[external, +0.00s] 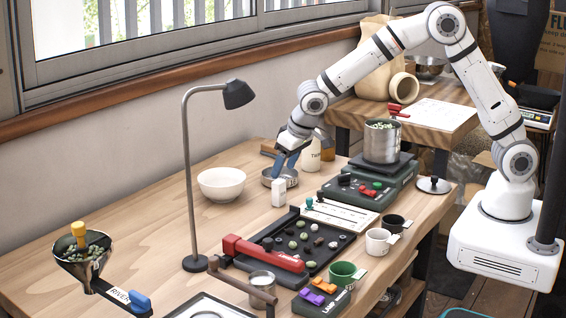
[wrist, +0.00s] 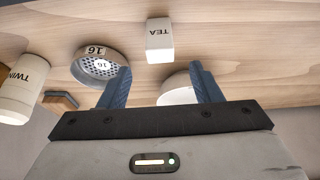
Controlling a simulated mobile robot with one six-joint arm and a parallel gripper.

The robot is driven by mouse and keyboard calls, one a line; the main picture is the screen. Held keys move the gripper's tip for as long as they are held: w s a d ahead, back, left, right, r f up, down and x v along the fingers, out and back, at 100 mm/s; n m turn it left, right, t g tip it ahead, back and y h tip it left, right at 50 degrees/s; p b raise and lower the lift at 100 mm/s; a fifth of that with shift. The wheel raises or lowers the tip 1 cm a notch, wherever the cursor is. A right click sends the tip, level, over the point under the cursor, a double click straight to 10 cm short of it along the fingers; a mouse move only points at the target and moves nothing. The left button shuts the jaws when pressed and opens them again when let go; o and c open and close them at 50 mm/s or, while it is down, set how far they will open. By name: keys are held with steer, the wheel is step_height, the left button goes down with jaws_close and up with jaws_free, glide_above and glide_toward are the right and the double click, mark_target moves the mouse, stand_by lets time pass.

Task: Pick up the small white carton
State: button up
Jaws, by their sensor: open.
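The small white carton (external: 278,193) stands upright on the wooden table, just in front of a round metal sieve. In the wrist view the carton (wrist: 160,42) carries the word TEA and lies beyond the fingertips, roughly in line with the gap between them. My gripper (external: 286,165) is open and empty, with blue fingers pointing down above and behind the carton. In the wrist view my gripper (wrist: 161,68) shows both fingers apart, and neither appears to touch the carton.
The metal sieve (external: 273,178) marked 16 is close beside the carton. A white bowl (external: 221,183) stands to the left. A black tray (external: 300,250) with beans lies in front. A lamp (external: 190,180) rises at left. A white cylinder (wrist: 15,90) stands at the wrist view's left edge.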

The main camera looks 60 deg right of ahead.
mark_target(279, 181)
steer(key=shift+w+a+f, duration=0.15)
steer(key=shift+a+f, duration=0.1)
steer(key=shift+f, duration=0.1)
steer(key=x, duration=0.7)
steer(key=shift+d+f, duration=0.2)
steer(key=shift+d, duration=0.05)
steer(key=c, duration=1)
